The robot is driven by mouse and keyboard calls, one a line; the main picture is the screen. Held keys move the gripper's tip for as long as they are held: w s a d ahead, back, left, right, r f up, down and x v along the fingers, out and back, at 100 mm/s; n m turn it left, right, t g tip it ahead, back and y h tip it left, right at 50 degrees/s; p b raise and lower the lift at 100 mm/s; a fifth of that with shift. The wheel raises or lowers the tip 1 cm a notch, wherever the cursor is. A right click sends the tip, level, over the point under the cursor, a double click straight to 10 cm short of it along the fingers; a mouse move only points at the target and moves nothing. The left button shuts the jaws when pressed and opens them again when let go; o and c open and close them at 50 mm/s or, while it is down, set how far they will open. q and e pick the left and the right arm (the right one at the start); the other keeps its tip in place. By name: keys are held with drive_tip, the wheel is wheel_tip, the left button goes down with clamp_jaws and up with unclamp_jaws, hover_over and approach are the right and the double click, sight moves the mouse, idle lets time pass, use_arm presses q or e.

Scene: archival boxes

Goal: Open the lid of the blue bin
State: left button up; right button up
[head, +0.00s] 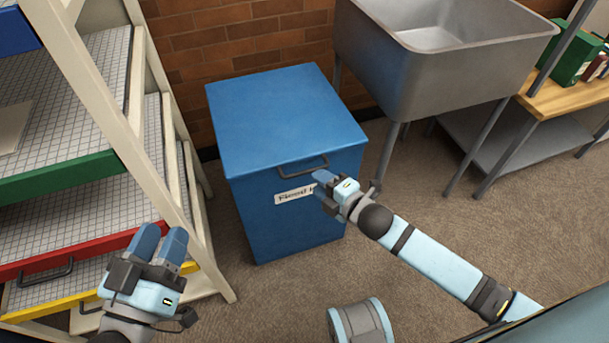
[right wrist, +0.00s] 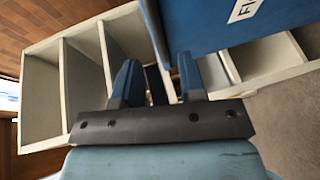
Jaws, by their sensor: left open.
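The blue bin (head: 300,225) stands on the floor against the brick wall. Its lid (head: 285,105) lies flat and shut. A dark handle (head: 303,167) sits at the lid's front edge, above a white label (head: 295,195). My right gripper (head: 322,181) is at the bin's front, just right of and below the handle. In the right wrist view its two blue fingers (right wrist: 159,80) are apart, beside the bin's blue surface (right wrist: 235,25); I cannot tell if they touch it. My left gripper (head: 160,236) is open and empty at the lower left, away from the bin.
A shelf rack (head: 150,150) with green, red and yellow-edged trays stands left of the bin. A metal sink (head: 400,75) on legs stands close on the right, with a wooden table (head: 565,100) beyond. Carpet (head: 440,210) is open in front.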

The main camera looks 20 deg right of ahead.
sight(306, 173)
use_arm(q)
wheel_tip(306, 173, down, 3)
drive_tip(key=shift+d+f+g+b, duration=0.1)
drive_tip(key=shift+g+b, duration=0.5)
drive_tip(key=shift+b, duration=0.2)
use_arm(e)
drive_tip(key=x, duration=0.6)
drive_tip(key=shift+w+a, duration=0.1)
drive_tip(key=shift+c, duration=0.2)
clamp_jaws()
